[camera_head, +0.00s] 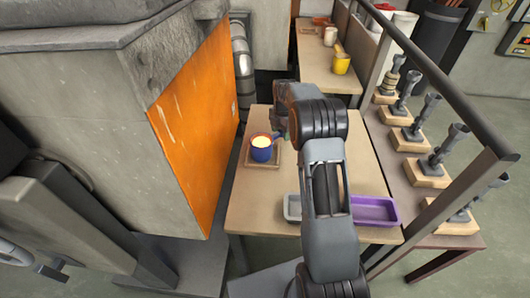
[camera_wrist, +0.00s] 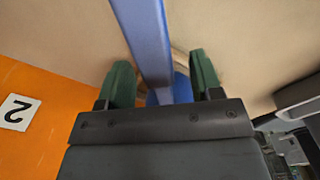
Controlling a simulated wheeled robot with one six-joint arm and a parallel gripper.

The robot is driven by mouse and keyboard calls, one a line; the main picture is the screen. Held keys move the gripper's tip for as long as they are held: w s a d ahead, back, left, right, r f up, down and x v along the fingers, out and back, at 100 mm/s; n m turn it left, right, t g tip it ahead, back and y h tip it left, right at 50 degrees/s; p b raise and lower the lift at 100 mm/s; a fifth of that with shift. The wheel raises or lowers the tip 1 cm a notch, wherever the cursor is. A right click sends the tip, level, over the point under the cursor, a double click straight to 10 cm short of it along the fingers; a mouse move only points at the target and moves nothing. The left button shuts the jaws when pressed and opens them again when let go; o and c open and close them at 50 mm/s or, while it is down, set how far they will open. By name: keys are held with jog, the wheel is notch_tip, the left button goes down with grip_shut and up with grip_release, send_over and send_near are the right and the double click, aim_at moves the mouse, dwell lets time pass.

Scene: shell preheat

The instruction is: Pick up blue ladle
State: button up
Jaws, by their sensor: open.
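The blue ladle (camera_head: 261,155) stands on a small square wooden tray (camera_head: 248,164) on the table, left of my arm in the head view. Its cup holds something pale yellow and has a reddish rim. In the wrist view its long blue handle (camera_wrist: 147,40) runs between the two green fingers of my gripper (camera_wrist: 163,85). The fingers are open, with gaps on both sides of the handle. My gripper is at the right of the cup in the head view, partly hidden by my arm. Part of the blue cup shows behind the handle in the wrist view.
An orange panel (camera_head: 198,125) stands close at the left of the table (camera_head: 250,215). A purple tray (camera_head: 375,211) and a grey tray (camera_head: 293,207) lie at the front. A metal rail (camera_head: 430,75) and several metal pieces on wooden blocks stand right. A yellow mug (camera_head: 341,64) is farther back.

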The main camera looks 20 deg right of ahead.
aim_at(281, 137)
jog(key=shift+f, duration=1.6)
jog(key=c, duration=1)
grip_shut()
jog(key=shift+r, duration=0.15)
